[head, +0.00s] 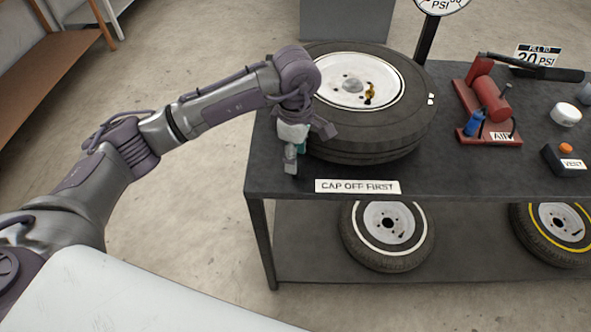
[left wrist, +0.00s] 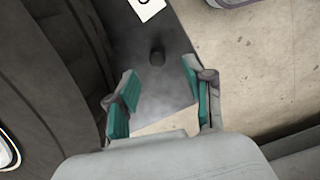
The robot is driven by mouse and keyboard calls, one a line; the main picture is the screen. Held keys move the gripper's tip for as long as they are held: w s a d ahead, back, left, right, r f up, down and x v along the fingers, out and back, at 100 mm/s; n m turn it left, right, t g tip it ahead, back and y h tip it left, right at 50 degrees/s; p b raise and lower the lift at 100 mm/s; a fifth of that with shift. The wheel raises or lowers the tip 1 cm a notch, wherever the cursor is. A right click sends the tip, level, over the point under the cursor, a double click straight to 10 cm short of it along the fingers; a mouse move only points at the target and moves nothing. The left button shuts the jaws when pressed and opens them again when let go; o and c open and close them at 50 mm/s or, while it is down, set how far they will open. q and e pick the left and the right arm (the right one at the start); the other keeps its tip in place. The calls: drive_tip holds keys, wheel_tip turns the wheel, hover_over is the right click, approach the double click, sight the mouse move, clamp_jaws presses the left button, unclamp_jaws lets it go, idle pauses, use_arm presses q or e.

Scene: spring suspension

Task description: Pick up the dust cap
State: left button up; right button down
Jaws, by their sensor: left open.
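The dust cap (left wrist: 157,57) is a small dark round piece on the dark tabletop in the left wrist view. It lies just beyond the fingertips, apart from them and roughly in line with the gap. My left gripper (left wrist: 160,80) is open and empty, with teal pads on its fingers. In the head view my left gripper (head: 296,155) points down over the table's left front corner, beside the tire. I cannot make out the cap in the head view; it may be hidden by the gripper. My right gripper is not in view.
A big tire (head: 375,140) lies flat on the table (head: 440,172), close beside my left gripper. A "CAP OFF FIRST" sign (head: 357,186) is at the front edge. A red pump (head: 485,90), a white round container (head: 565,114) and a "VENT" button box (head: 565,160) stand to the right.

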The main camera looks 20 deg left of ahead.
use_arm(q)
wheel_tip(320, 180, down, 4)
drive_tip(key=shift+w+d+f+p, duration=0.1)
drive_tip(key=shift+w+p, duration=0.05)
drive_tip(key=shift+p, duration=0.65)
drive_tip(key=shift+f, duration=0.6)
drive_tip(key=c, duration=0.9)
